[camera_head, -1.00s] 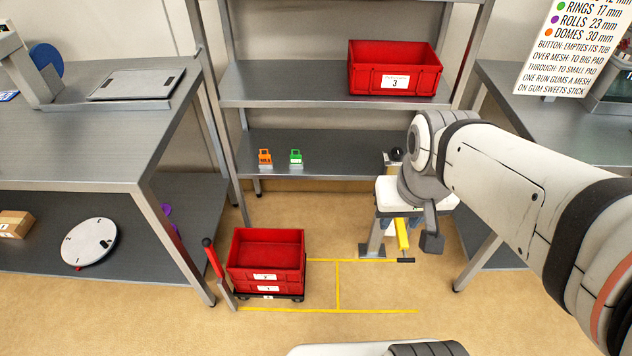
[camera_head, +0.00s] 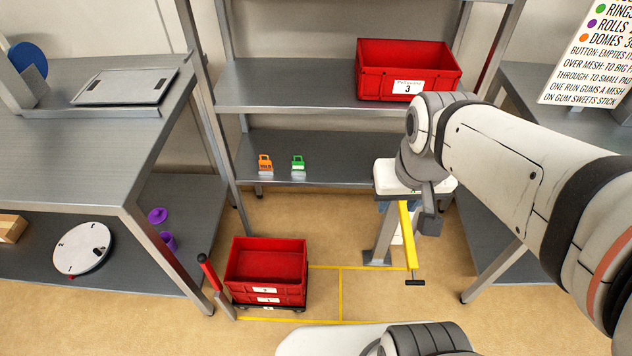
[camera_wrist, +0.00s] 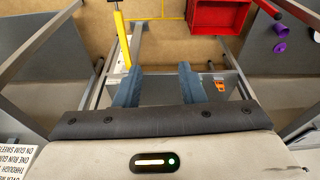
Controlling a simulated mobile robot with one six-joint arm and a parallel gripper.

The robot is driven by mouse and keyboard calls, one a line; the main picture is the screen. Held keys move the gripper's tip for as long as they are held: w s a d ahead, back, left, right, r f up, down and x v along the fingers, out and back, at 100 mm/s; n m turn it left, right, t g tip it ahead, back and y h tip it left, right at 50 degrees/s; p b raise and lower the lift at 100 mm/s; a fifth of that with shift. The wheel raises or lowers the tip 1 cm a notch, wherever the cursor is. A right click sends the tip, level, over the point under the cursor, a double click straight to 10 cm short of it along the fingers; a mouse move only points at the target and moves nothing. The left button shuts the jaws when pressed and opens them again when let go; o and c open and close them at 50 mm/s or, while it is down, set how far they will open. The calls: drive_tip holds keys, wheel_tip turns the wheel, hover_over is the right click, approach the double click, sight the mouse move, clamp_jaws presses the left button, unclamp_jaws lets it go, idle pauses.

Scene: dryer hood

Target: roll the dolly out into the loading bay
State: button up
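The dolly is a low dark platform (camera_head: 268,307) with an upright red-gripped handle (camera_head: 207,272) at its left side. Stacked red crates (camera_head: 266,262) stand on it, the top one looking empty. It sits at the left end of the yellow floor outline. In the wrist view a red crate (camera_wrist: 218,16) and the red handle (camera_wrist: 268,8) show at the top edge. My gripper (camera_wrist: 157,76) has its two blue fingers wide apart with nothing between them.
Yellow floor lines (camera_head: 340,295) mark an area right of the dolly. A stand with a yellow bar (camera_head: 409,236) is at its far right. A shelf (camera_head: 290,84) stands behind, with a red crate numbered 3 (camera_head: 408,70). A left workbench leg (camera_head: 170,250) is close to the handle.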

drive_tip(key=shift+o, duration=0.6)
drive_tip(key=w+a+f+m+g+y+b, duration=0.3)
drive_tip(key=w+f+b, duration=0.45)
drive_tip(key=f, duration=0.95)
drive_tip(key=w+a+f+m+g+y+b, duration=0.3)
drive_tip(key=w+f+b, duration=0.4)
drive_tip(key=f, duration=0.9)
drive_tip(key=w+a+f+m+g+y+b, duration=0.2)
drive_tip(key=w+a+f+y+b, duration=0.5)
drive_tip(key=f, duration=1)
drive_tip(key=s+f+m+t+y+b, duration=0.1)
drive_tip(key=f+b, duration=0.4)
drive_tip(key=f, duration=1)
drive_tip(key=s+f+m+t+y+b, duration=0.2)
drive_tip(key=f+m+b, duration=0.4)
drive_tip(key=f, duration=1)
drive_tip(key=s+f+m+t+y+b, duration=0.2)
drive_tip(key=f+b, duration=0.4)
drive_tip(key=f, duration=1)
drive_tip(key=shift+s+d+f+m+t, duration=0.1)
drive_tip(key=shift+s+f+m+t, duration=0.05)
drive_tip(key=shift+s+m+t, duration=0.3)
drive_tip(key=shift+s+d+f+m+t, duration=0.1)
drive_tip(key=shift+s+m+t, duration=0.25)
drive_tip(key=shift+s+m, duration=0.1)
